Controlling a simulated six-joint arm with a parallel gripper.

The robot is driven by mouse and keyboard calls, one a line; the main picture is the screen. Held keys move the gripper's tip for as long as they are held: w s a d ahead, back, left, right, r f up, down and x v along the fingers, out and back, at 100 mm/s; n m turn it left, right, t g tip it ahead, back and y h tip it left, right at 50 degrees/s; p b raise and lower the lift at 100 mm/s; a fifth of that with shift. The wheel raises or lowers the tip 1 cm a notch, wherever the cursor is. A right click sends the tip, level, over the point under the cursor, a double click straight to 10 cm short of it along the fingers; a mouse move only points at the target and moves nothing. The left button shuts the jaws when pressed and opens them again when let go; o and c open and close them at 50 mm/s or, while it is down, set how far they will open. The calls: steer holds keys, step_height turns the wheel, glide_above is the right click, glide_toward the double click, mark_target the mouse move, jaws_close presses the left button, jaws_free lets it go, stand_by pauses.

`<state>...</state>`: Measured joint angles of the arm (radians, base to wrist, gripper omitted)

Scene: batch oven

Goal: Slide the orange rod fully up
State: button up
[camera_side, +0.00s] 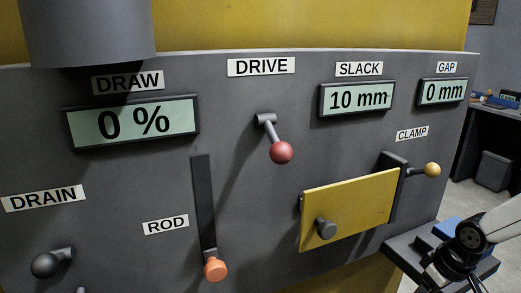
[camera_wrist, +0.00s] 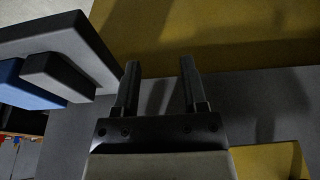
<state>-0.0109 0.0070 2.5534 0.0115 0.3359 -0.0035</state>
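The orange rod knob (camera_side: 215,269) sits at the bottom end of a dark vertical slot (camera_side: 203,205) in the grey panel, beside the ROD label (camera_side: 166,224). My gripper is at the lower right edge of the side view, partly cut off and well to the right of the knob. In the wrist view my gripper (camera_wrist: 160,66) has its two fingers apart with nothing between them. The orange knob does not show in the wrist view.
A red-ball DRIVE lever (camera_side: 281,152), a yellow door (camera_side: 350,210) with a dark knob, and a CLAMP handle (camera_side: 432,170) stick out of the panel. A dark DRAIN knob (camera_side: 46,264) is at left. A ledge with a blue block (camera_side: 447,228) juts out near my gripper. Displays read 0 %, 10 mm and 0 mm.

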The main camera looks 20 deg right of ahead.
steer(key=o, duration=0.4)
steer(key=shift+w+a+t+y, duration=0.3)
steer(key=shift+w+a+t, duration=0.1)
steer(key=shift+w+a, duration=0.75)
steer(key=w+a+n+t+y, duration=0.1)
steer(key=w+a+t, duration=0.3)
steer(key=a, duration=0.5)
steer(key=w+a+t+y, duration=0.1)
steer(key=w+a, duration=0.6)
steer(key=a, duration=0.3)
steer(key=m+t+h, duration=0.1)
steer(key=t+h, duration=0.2)
steer(key=t, duration=0.6)
glide_toward(217, 275)
steer(key=w, duration=0.3)
steer(key=shift+w+d+f, duration=0.1)
steer(key=shift+f, duration=0.1)
steer(key=shift+w, duration=3.9)
